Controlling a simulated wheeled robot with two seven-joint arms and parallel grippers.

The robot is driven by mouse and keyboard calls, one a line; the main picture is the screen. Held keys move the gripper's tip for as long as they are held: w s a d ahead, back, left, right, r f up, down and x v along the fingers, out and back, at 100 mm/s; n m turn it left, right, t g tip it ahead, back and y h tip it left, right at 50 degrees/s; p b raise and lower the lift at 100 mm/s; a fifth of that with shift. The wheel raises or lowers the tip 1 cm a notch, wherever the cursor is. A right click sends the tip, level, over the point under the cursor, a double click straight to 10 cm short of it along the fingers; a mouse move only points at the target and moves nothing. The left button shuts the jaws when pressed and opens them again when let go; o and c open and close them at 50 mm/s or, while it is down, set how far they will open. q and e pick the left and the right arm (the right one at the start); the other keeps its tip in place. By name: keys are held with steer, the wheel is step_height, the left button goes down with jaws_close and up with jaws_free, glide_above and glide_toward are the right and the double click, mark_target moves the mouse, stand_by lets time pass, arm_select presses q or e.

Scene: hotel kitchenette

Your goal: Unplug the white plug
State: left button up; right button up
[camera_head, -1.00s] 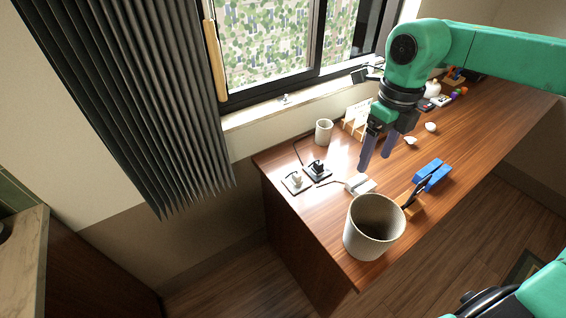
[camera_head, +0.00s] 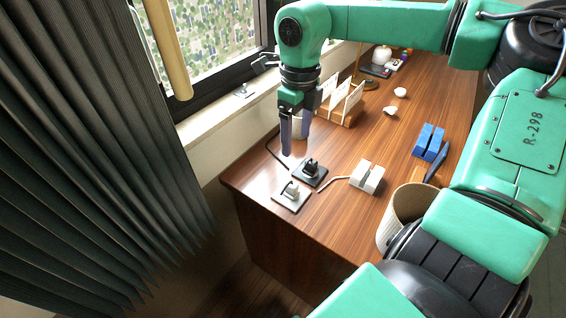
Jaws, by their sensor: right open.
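The white plug (camera_head: 292,187) stands upright on a pale square socket plate (camera_head: 283,203) near the left end of the wooden desk. A black plug (camera_head: 311,167) stands on a dark square plate (camera_head: 318,181) just behind it and to the right. My right gripper (camera_head: 296,143) points down above and behind the two plugs, with its fingers apart and nothing between them. My left gripper is not in view.
A white block with a cable (camera_head: 367,178) lies right of the plugs. A large pale bin (camera_head: 405,212), partly hidden by my body, stands at the front edge. A dark curtain (camera_head: 90,150) hangs left.

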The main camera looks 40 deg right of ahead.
arm_select(q)
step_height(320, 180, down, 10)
steer(key=b, duration=0.8)
arm_select(e)
glide_above(292, 184)
step_height(292, 184, down, 10)
steer(key=shift+w+r, duration=0.15)
steer(key=shift+r, duration=0.05)
steer(key=shift+r+p, duration=0.25)
steer(key=shift+p, duration=0.15)
steer(key=shift+f, duration=0.15)
step_height(292, 184, down, 4)
steer(key=b, duration=0.3)
step_height(292, 184, down, 4)
steer(key=b, duration=0.3)
steer(key=shift+f+b, duration=0.15)
steer(key=shift+b, duration=0.25)
steer(key=shift+f, duration=0.2)
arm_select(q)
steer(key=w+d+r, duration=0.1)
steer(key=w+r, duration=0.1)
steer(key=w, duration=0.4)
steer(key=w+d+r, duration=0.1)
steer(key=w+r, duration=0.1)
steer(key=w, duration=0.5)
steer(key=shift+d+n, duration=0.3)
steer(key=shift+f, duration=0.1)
